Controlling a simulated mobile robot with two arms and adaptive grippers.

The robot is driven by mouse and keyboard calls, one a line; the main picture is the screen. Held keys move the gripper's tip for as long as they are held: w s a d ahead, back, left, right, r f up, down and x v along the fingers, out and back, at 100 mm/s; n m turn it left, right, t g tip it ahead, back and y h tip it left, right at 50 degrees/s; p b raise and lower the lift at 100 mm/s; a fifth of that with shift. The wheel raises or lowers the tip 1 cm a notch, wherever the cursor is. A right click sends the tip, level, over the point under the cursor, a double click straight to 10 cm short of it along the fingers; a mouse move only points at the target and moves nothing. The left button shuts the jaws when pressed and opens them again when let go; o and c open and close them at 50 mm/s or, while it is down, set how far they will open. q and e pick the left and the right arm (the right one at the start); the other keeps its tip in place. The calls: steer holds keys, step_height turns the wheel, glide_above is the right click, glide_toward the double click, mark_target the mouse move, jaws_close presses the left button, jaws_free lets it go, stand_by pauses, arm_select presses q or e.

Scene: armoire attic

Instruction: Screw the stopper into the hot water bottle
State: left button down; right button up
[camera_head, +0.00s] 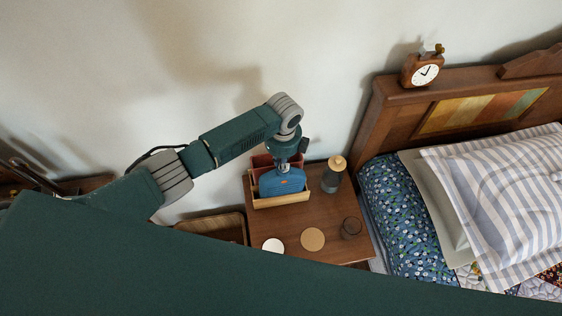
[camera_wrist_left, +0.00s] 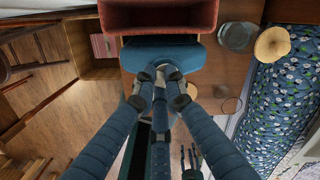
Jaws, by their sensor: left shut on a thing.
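The blue hot water bottle (camera_head: 281,183) stands upright in a light wooden holder (camera_head: 283,201) on the nightstand. It also shows in the left wrist view (camera_wrist_left: 194,52), below the fingers. My left gripper (camera_head: 283,164) reaches down from above onto the top of the bottle. In the left wrist view, its fingers (camera_wrist_left: 165,82) are closed around a small pale piece at the bottle's mouth, which looks like the stopper (camera_wrist_left: 170,72). The fingers hide most of it, so I cannot tell how deep it sits.
A reddish box (camera_wrist_left: 180,15) stands behind the bottle. The bed (camera_head: 400,217) adjoins at right.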

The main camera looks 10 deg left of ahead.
arm_select(q)
steer(key=m, duration=0.4)
steer(key=shift+s+d+f+m+b, duration=0.25)
steer(key=shift+d+f+m+b, duration=0.05)
steer(key=shift+m+b, duration=0.1)
steer(key=shift+s+m, duration=0.1)
steer(key=shift+m, duration=0.4)
steer(key=m+b, duration=0.1)
steer(key=m, duration=0.2)
steer(key=shift+f+h, duration=0.1)
steer(key=shift+h, duration=0.2)
steer(key=m+b, duration=0.2)
steer(key=m, duration=0.2)
steer(key=shift+m, duration=0.3)
steer(key=c, duration=1.7)
jaws_free()
steer(key=shift+r, duration=0.2)
steer(key=shift+o, duration=0.3)
